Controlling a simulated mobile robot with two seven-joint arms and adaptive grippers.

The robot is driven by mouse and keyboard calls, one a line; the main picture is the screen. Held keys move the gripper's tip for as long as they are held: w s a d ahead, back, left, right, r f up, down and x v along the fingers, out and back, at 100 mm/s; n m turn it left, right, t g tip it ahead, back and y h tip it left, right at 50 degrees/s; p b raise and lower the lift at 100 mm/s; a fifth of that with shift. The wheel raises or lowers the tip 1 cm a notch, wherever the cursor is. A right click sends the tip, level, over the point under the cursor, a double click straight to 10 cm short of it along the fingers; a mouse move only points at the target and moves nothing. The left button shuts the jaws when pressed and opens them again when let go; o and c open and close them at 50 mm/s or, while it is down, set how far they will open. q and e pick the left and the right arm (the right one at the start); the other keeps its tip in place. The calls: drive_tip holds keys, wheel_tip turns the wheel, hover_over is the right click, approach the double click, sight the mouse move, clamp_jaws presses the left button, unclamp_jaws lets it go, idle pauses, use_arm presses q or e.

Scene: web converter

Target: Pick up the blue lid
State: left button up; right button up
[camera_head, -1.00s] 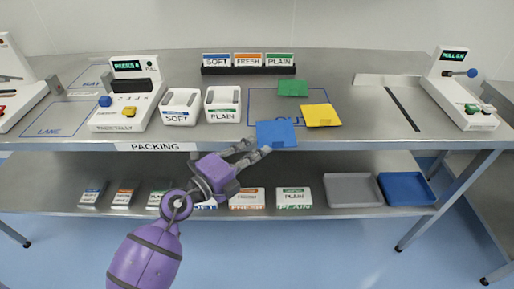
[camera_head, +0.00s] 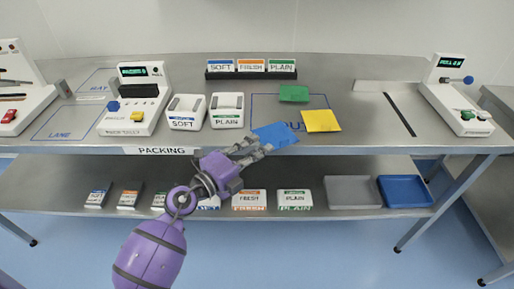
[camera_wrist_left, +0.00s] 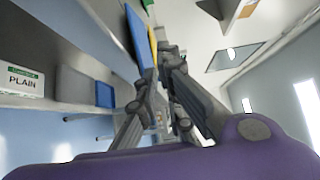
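The blue lid (camera_head: 275,134) is a thin flat sheet at the front edge of the table, slightly tilted in the head view. My left gripper (camera_head: 256,148) reaches up from below the front edge. Its fingertips are close together on the lid's near edge. In the left wrist view the blue lid (camera_wrist_left: 138,38) runs edge-on down to the fingertips (camera_wrist_left: 160,68). The fingers look closed on it, and part of its near edge is hidden by them. My right gripper is in neither view.
A yellow lid (camera_head: 321,121) lies just right of the blue one, a green lid (camera_head: 294,94) behind it. White SOFT (camera_head: 186,113) and PLAIN (camera_head: 227,111) holders stand to the left. The lower shelf holds labelled boxes, a grey tray (camera_head: 353,205) and a blue tray (camera_head: 405,204).

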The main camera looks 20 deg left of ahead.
use_arm(q)
drive_tip(key=o, duration=0.6)
drive_tip(key=shift+c, duration=0.2)
